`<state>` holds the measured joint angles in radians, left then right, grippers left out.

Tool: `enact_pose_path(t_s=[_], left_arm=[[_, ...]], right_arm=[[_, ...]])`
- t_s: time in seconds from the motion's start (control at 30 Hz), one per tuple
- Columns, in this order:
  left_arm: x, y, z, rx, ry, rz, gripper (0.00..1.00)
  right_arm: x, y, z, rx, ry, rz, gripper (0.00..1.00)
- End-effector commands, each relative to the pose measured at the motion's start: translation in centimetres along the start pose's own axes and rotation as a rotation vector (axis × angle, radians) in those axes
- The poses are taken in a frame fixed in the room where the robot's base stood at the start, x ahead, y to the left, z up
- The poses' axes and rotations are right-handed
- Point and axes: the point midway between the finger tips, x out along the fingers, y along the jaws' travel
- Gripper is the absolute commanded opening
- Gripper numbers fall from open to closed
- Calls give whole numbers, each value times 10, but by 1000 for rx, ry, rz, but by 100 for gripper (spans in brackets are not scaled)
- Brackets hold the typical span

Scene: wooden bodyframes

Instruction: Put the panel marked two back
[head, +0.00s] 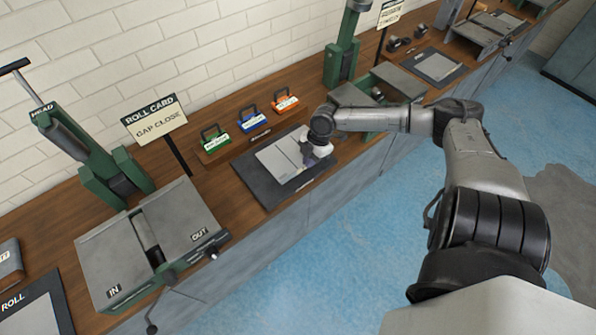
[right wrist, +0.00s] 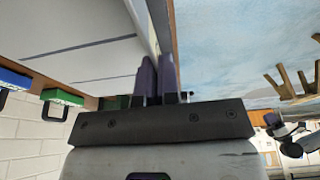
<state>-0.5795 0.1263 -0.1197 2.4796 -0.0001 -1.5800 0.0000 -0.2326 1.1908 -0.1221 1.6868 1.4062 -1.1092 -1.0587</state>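A pale grey panel (head: 279,158) with thin dark lines lies on a dark mat (head: 263,188) on the wooden bench. I cannot read a number on it. My right gripper (head: 306,158) reaches in from the right, low at the panel's right part. In the right wrist view the pale surface (right wrist: 85,50) fills the upper left. The two purple-grey fingers (right wrist: 157,80) are close together at its edge. Whether the edge is between them is not clear. Green (head: 216,143), blue (head: 252,123) and orange (head: 286,104) handled blocks stand behind the mat; their labels are too small to read. My left gripper is not in view.
A green-framed roller machine (head: 110,250) marked IN and OUT stands at the left, beside a sign (head: 154,120) reading ROLL CARD, GAP CLOSE. A green press (head: 343,60) and another machine (head: 390,85) stand right of the mat. Blue floor (head: 340,260) lies in front.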

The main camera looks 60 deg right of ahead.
Motion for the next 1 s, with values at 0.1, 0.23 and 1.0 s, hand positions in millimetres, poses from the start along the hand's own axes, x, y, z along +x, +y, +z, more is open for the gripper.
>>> enact_pose_path(t_s=[0.1,0.23,1.0], left_arm=[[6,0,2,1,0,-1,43],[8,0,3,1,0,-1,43],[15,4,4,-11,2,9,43]], right_arm=[[11,13,-7,-1,5,5,0],[20,22,-12,0,5,4,0],[67,31,-5,-1,1,2,0]])
